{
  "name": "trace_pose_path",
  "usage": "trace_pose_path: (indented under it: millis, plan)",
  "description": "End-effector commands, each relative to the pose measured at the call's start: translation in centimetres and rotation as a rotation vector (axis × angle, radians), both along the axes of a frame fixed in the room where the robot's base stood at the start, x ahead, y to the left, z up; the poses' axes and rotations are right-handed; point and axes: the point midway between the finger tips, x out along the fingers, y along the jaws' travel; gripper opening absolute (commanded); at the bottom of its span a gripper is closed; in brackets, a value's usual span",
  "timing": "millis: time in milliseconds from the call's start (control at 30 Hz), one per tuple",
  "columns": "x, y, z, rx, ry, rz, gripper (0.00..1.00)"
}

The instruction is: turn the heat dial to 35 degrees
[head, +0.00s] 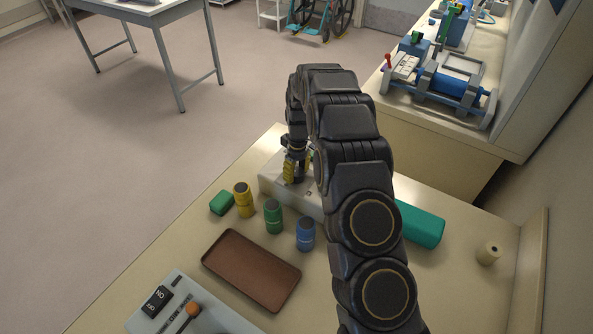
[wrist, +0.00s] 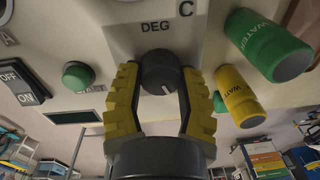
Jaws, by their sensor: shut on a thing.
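The heat dial (wrist: 160,72) is a dark round knob below the printed "DEG C" on a pale panel (wrist: 120,40) in the wrist view. A small white mark shows on its lower right edge. My gripper (wrist: 160,92) has its two yellow ridged fingers on either side of the dial and is shut on it. I cannot see scale numbers around the dial, so its setting is not readable. In the head view my gripper (head: 293,167) points down at a pale box (head: 273,187) on the table; my arm hides part of the box, and the dial cannot be seen there.
In the wrist view a green button (wrist: 77,75) and an on/off switch (wrist: 22,82) are left of the dial. In the head view yellow (head: 244,200), green (head: 273,216) and blue (head: 305,233) canisters stand near the box, with a brown tray (head: 250,268) in front.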

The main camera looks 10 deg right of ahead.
Motion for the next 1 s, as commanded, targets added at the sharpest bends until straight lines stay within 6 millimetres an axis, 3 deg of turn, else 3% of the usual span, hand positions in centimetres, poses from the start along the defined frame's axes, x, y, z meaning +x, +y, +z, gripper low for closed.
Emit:
trace_pose_path:
  millis: [300,333,367,400,767,1000]
  plan:
    - [-0.1,-0.2,-0.1,-0.003,0.001,-0.001,0.04]
    - [-0.1,-0.2,-0.1,-0.003,0.001,-0.001,0.50]
    - [0.0,-0.2,-0.1,-0.003,0.001,-0.002,0.63]
    - [0.0,-0.2,-0.1,-0.002,0.001,-0.002,0.69]
    - [0.0,-0.1,0.3,-0.001,-0.001,-0.001,0.69]
    - [0.2,-0.2,4.3,-0.002,-0.005,-0.001,0.69]
